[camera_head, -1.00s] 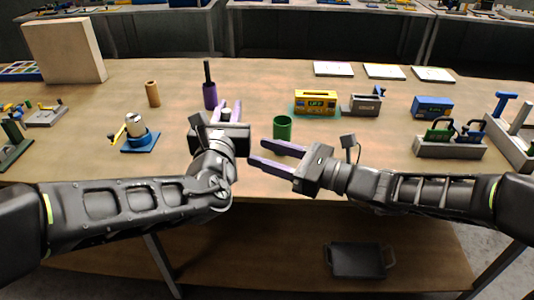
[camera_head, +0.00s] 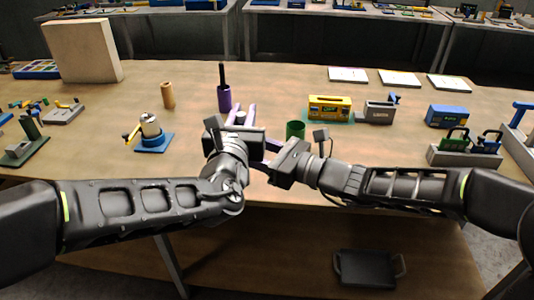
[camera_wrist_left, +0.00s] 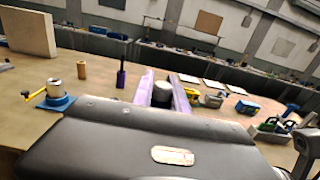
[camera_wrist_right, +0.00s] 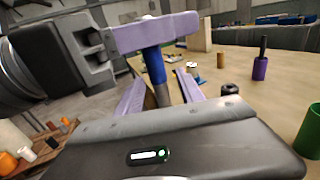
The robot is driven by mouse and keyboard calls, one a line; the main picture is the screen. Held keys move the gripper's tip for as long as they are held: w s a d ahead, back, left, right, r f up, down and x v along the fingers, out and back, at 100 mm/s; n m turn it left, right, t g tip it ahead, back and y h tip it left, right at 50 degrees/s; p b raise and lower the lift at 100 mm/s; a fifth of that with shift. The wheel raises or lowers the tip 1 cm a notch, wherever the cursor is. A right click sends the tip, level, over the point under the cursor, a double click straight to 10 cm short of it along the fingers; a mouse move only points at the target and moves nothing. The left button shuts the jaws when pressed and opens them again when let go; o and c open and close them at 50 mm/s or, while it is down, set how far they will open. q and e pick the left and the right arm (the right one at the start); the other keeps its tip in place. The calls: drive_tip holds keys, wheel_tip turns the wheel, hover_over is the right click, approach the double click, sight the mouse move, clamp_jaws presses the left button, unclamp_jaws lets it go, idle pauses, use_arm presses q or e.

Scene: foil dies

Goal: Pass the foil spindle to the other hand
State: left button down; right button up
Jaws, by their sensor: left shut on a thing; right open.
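My left gripper (camera_head: 241,112) is shut on the foil spindle (camera_wrist_right: 153,65), an upright rod with a blue upper part and a grey lower part. Its pale top shows between the purple fingers in the left wrist view (camera_wrist_left: 162,88). In the right wrist view, the left gripper's finger lies across its upper end. My right gripper (camera_wrist_right: 160,95) is open, its two purple fingers on either side of the spindle's lower part; whether they touch it I cannot tell. In the head view, the left hand partly hides the right fingers.
A green cup (camera_head: 296,130) stands just right of the grippers. A purple holder with a dark rod (camera_head: 224,98) stands behind them. A tan cylinder (camera_head: 167,96) and a blue-based fixture (camera_head: 154,141) are to the left. A yellow box (camera_head: 329,108) is to the right.

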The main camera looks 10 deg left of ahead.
drive_tip(key=shift+x, duration=2.05)
drive_tip(key=shift+c, duration=0.3)
clamp_jaws()
use_arm(q)
drive_tip(key=c, duration=1.2)
unclamp_jaws()
drive_tip(key=s, duration=0.7)
drive_tip(key=shift+s, duration=0.25)
